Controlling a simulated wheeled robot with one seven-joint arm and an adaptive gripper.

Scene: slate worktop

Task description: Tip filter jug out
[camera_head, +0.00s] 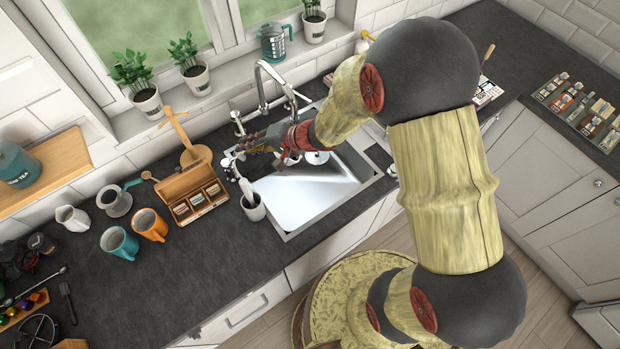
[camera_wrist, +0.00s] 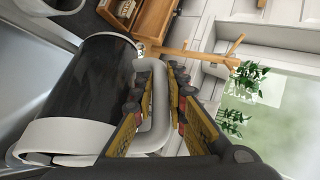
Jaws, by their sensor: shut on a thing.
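The filter jug has a dark see-through body (camera_wrist: 90,80), a white end piece and a white loop handle. In the wrist view my gripper (camera_wrist: 160,105) is shut on the handle. The jug lies well over on its side against the upright things behind it. In the head view my gripper (camera_head: 262,143) is above the back left of the steel sink (camera_head: 300,205). A white rounded piece (camera_head: 317,158), likely part of the jug, shows below my arm over the basin. My arm hides most of the jug there. I cannot see any water running from it.
The chrome tap (camera_head: 262,85) rises close behind my gripper. A pot with a brush (camera_head: 253,208) stands at the sink's left edge. An open wooden tea box (camera_head: 190,190), a wooden stand (camera_head: 195,155) and mugs (camera_head: 150,224) are further left. The front worktop is clear.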

